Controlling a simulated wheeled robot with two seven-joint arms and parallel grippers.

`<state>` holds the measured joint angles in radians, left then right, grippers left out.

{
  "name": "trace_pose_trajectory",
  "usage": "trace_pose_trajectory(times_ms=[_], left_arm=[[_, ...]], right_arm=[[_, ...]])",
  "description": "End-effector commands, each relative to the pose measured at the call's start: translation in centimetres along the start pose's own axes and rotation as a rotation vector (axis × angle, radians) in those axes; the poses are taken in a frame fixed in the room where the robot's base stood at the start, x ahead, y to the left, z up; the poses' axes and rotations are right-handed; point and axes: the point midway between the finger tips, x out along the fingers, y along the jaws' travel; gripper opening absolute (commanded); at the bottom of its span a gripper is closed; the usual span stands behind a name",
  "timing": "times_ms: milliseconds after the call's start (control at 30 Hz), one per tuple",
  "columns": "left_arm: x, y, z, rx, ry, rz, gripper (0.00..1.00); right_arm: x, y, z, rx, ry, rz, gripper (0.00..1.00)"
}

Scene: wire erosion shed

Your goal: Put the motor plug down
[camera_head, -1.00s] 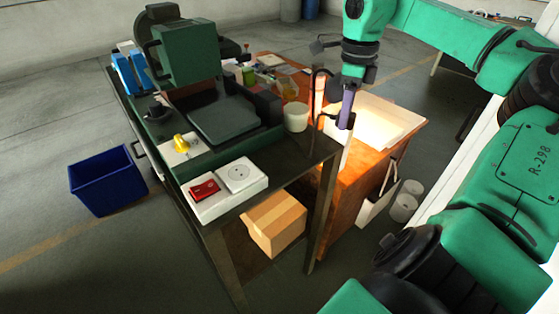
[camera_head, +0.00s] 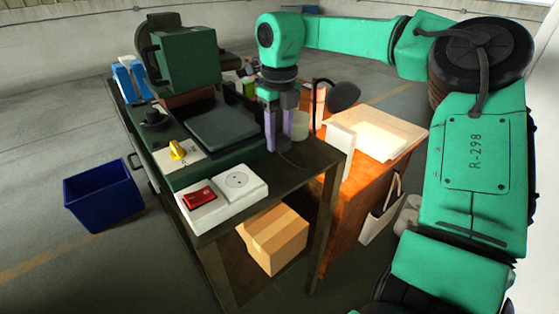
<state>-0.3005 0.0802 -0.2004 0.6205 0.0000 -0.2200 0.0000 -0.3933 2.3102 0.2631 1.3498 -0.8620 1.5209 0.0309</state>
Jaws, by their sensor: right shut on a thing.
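My right gripper (camera_head: 279,145) comes down over the dark workbench (camera_head: 312,160), just right of the machine. Its two purple-grey fingers point down and are shut on a small dark thing, the motor plug (camera_head: 284,146). The plug is mostly hidden between the fingers, and I cannot tell whether it touches the bench top. A white box with a round socket (camera_head: 236,180) sits at the bench's front corner, left of and nearer than the gripper. A red switch (camera_head: 200,196) is beside the socket. My left gripper is not in view.
A green machine (camera_head: 188,62) with a flat dark plate (camera_head: 222,124) stands left of the gripper. A pale cup (camera_head: 301,126) and a black lamp (camera_head: 344,96) are close on the right. A blue bin (camera_head: 104,196) is on the floor; a cardboard box (camera_head: 273,238) is under the bench.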

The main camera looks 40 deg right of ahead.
Motion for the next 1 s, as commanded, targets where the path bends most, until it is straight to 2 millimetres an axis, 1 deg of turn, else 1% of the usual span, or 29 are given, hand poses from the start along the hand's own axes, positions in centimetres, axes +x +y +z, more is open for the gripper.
trace_pose_trajectory(times_ms=[33,133,300,333,400,567,967,1000], left_arm=[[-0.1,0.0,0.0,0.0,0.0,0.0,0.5],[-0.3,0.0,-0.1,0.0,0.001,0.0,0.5],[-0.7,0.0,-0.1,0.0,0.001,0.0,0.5],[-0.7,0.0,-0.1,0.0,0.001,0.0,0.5],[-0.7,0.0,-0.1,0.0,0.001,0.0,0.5],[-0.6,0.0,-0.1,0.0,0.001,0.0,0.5],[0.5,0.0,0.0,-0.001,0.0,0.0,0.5],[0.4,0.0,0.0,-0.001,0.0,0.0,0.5]], right_arm=[[0.9,0.1,-0.1,-0.001,0.001,0.003,0.0],[2.4,0.0,0.0,-0.001,0.001,0.002,0.0],[5.6,0.0,0.0,-0.001,0.001,0.002,0.0],[6.0,0.0,0.0,-0.001,0.0,0.001,0.0],[6.3,0.0,0.0,-0.002,-0.001,0.0,0.0],[6.3,0.0,0.0,-0.001,-0.002,-0.001,0.0],[7.6,0.0,0.0,-0.001,-0.002,0.0,0.0],[7.5,0.0,0.0,-0.001,-0.002,0.0,0.55]])
